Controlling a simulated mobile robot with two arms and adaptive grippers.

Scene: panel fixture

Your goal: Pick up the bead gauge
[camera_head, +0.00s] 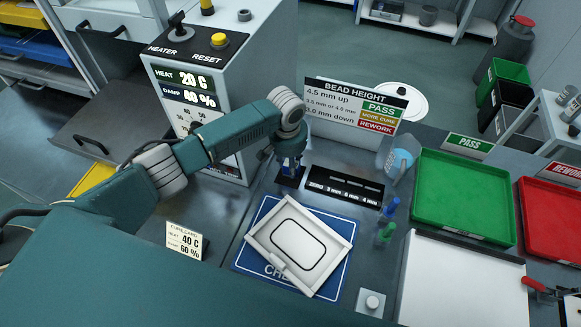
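My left arm reaches in from the left, and its gripper (289,164) points down at a small dark holder (288,182) behind the blue mat. A small blue part shows at the fingertips, but I cannot tell whether it is the bead gauge or part of the gripper. The fingers are too small and hidden to show whether they are open or shut. Just right of it lies a black slotted strip (343,186) with white markings; I cannot tell whether this is the gauge or its rack. My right gripper is not in view.
A white panel (296,244) with a black bead outline lies on the blue mat (252,262). A bead height sign (354,108) stands behind. A bottle (398,163), blue and green markers, a green tray (463,195) and a red tray (551,228) are to the right. The heater box (204,75) stands left.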

